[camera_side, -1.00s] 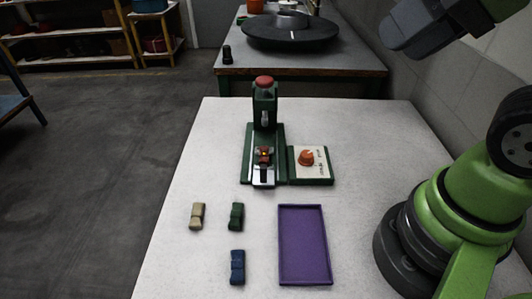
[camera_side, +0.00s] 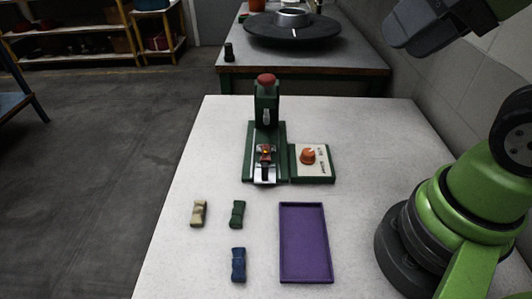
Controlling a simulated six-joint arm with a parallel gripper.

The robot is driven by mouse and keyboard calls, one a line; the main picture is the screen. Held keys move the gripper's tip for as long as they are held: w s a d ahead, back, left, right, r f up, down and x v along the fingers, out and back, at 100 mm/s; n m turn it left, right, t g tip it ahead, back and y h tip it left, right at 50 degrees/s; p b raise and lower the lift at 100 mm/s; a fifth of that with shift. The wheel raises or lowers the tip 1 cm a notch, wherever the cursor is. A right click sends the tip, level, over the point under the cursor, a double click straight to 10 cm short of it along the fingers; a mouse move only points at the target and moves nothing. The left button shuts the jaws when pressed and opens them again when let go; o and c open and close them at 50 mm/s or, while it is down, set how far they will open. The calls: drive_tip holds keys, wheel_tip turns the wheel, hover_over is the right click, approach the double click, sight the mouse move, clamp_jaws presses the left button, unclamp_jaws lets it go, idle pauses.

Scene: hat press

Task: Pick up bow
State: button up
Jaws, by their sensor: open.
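Three small bows lie on the white table, apart from each other: a beige bow (camera_side: 199,214) at the left, a dark green bow (camera_side: 237,214) to its right, and a blue bow (camera_side: 238,265) nearer the front. My gripper (camera_side: 395,40) seems to be the dark grey end at the top right, high above the table and far from the bows. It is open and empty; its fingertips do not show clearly. A purple tray (camera_side: 282,245) lies empty to the right of the bows.
A green press (camera_side: 266,105) with a red top stands behind the bows, with a small reddish piece (camera_side: 265,153) on its bed. A control box with an orange knob (camera_side: 308,156) adjoins it. The table's left side is clear.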

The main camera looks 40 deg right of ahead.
drive_tip(key=o, duration=0.3)
drive_tip(key=shift+o, duration=0.2)
drive_tip(key=shift+w, duration=0.1)
drive_tip(key=m+g+h, duration=0.2)
drive_tip(key=m+g, duration=0.3)
drive_tip(key=g, duration=0.2)
hover_over(266, 151)
wheel_tip(266, 151, down, 23)
drive_tip(key=shift+f, duration=2.9)
